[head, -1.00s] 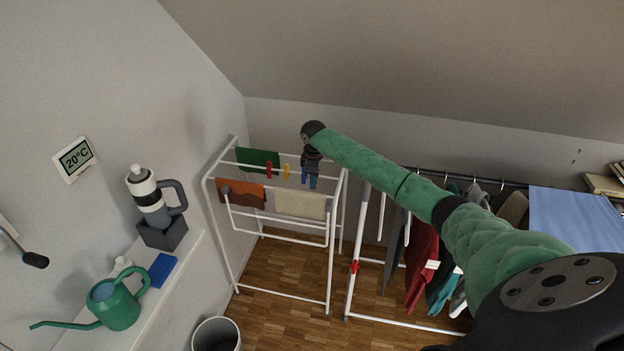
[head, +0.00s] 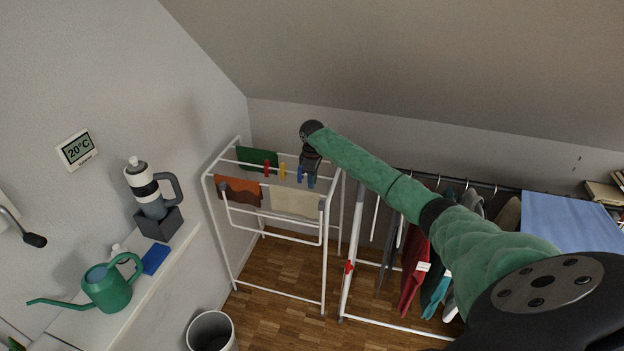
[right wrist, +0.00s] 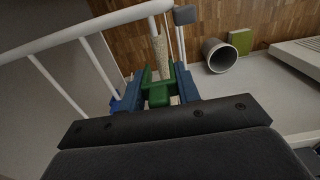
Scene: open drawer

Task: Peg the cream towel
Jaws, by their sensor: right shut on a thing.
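The cream towel (head: 296,202) hangs over the front rail of the white drying rack (head: 323,262), towards its right end. It shows edge-on as a narrow strip in the right wrist view (right wrist: 160,50). My right gripper (head: 310,182) is over the rack's right end, just behind the towel in the picture. In the right wrist view its blue fingers are shut on a green peg (right wrist: 158,92). The peg's far end points towards the towel strip; I cannot tell if they touch. My left gripper is not in view.
A red peg (head: 267,168), a yellow peg (head: 283,170) and a blue peg (head: 300,174) sit on a rack rail. An orange cloth (head: 239,190) and a green cloth (head: 257,157) hang nearby. A clothes rail (head: 352,250) stands close on the right. A bin (head: 212,330) is in front.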

